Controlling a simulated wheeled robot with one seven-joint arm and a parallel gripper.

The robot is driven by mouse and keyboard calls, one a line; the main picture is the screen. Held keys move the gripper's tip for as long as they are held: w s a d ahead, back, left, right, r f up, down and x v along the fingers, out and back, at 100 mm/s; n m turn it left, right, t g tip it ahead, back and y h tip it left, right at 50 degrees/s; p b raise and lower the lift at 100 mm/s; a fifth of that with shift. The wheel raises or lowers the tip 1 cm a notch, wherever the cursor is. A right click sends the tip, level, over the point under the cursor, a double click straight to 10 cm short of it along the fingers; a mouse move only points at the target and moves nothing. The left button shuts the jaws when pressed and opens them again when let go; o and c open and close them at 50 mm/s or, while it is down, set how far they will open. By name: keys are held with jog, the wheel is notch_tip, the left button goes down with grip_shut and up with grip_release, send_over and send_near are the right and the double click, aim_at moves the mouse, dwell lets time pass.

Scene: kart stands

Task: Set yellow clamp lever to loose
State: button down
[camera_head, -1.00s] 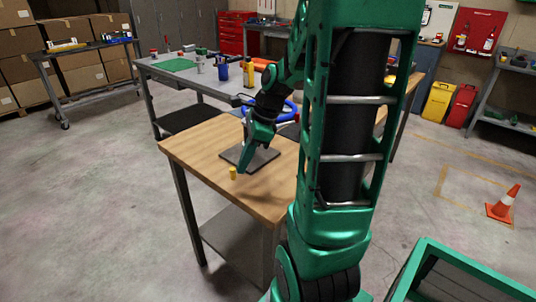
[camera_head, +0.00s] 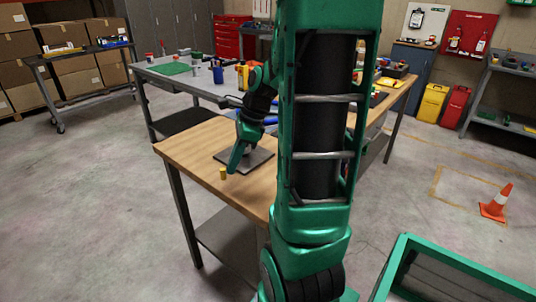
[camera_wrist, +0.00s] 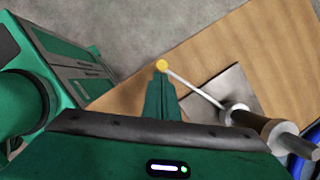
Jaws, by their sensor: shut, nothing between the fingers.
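The yellow clamp lever shows in the wrist view as a round yellow knob (camera_wrist: 162,65) on a thin pale rod. The rod runs down and right to a metal pivot post (camera_wrist: 236,113) on a grey base plate (camera_wrist: 232,85). In the head view the knob (camera_head: 222,173) stands just beyond the plate's near left edge (camera_head: 222,157), over the wooden table. My gripper (camera_wrist: 161,76) is shut and empty, its fingertips right at the knob; contact is unclear. The gripper also shows in the head view (camera_head: 232,168), tip down, just right of the knob. My arm hides part of the clamp.
The wooden table (camera_head: 190,150) is bare left of the plate. A grey workbench (camera_head: 180,80) with tools and containers stands behind. An orange cone (camera_head: 495,204) is on the floor at right.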

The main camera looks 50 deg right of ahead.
jog(key=shift+s+d+f, duration=0.1)
jog(key=shift+s+d, duration=1.05)
jog(key=shift+s, duration=0.1)
jog(key=v, duration=1)
jog(key=shift+s, duration=0.2)
jog(key=s+a+f+n+g+h, duration=0.1)
jog(key=s+a+f+n, duration=0.2)
jog(key=n, duration=0.7)
jog(key=s+a+f+n+g+h, duration=0.2)
jog(key=s+a+f+n, duration=0.2)
jog(key=s+a+n, duration=0.3)
jog(key=shift+s+a+n, duration=0.25)
jog(key=shift+s+n, duration=1)
jog(key=shift+n, duration=0.25)
